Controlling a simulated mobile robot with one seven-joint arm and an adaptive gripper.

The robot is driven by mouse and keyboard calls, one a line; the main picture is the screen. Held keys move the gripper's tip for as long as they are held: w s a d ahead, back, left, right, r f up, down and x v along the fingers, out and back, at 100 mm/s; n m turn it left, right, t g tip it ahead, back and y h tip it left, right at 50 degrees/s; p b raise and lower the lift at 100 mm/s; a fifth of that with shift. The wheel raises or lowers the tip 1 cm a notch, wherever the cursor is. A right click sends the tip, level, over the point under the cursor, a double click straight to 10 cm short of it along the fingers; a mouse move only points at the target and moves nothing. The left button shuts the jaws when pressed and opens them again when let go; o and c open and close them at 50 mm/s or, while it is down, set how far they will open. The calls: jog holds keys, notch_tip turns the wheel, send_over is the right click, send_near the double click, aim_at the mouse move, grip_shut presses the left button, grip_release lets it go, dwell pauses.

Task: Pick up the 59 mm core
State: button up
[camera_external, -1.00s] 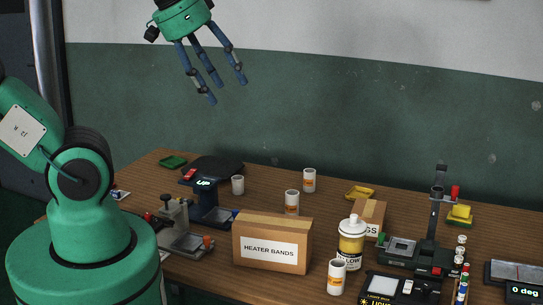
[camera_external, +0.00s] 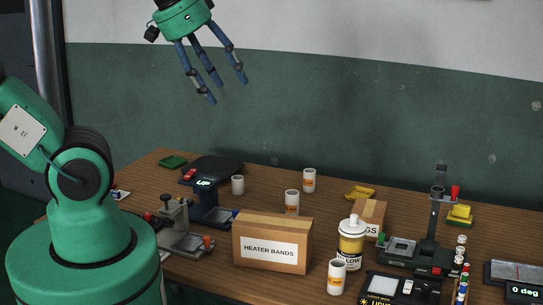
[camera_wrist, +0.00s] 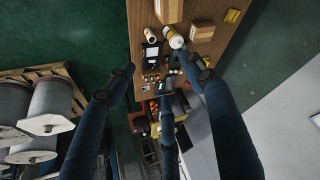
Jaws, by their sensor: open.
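Several white cylindrical cores stand upright on the wooden table. One is at the front by the light box (camera_external: 337,277), with an orange label; this front core (camera_wrist: 151,37) also shows in the wrist view. A fourth core (camera_external: 237,185), with no label visible, is beside the dark round plate. I cannot read which is 59 mm. My gripper (camera_external: 222,90) is open and empty, high above the table's back; its three spread fingers (camera_wrist: 160,72) show in the wrist view.
A "HEATER BANDS" carton (camera_external: 272,243) stands at the table's front middle. A yellow-labelled bottle (camera_external: 351,243) stands beside the front core. A small carton (camera_external: 369,216), a yellow tray (camera_external: 360,192) and a black-and-green device (camera_external: 420,252) are to the right. Air around my gripper is clear.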

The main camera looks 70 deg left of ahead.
dwell(0.3)
jog(key=w+a+f+n+g, duration=0.1)
jog(key=w+a+f+n, duration=0.2)
jog(key=w+a+n, duration=0.4)
jog(key=w+a+f+n+g+y+b, duration=0.1)
jog(key=w+a+f+n, duration=0.2)
jog(key=w+a+n, duration=0.35)
jog(key=w+a+f+n+g, duration=0.15)
jog(key=w+a+n, duration=0.25)
jog(key=w+a, duration=0.55)
jog(key=n+g+h+b, duration=0.1)
jog(key=n+g+b, duration=0.1)
jog(key=n, duration=1.5)
send_over(238, 185)
jog(key=a, duration=0.3)
notch_tip(238, 185, down, 30)
jog(key=shift+d, duration=0.2)
jog(key=shift+m, duration=0.25)
jog(key=shift+f+b, duration=0.6)
jog(key=shift+f, duration=3.65)
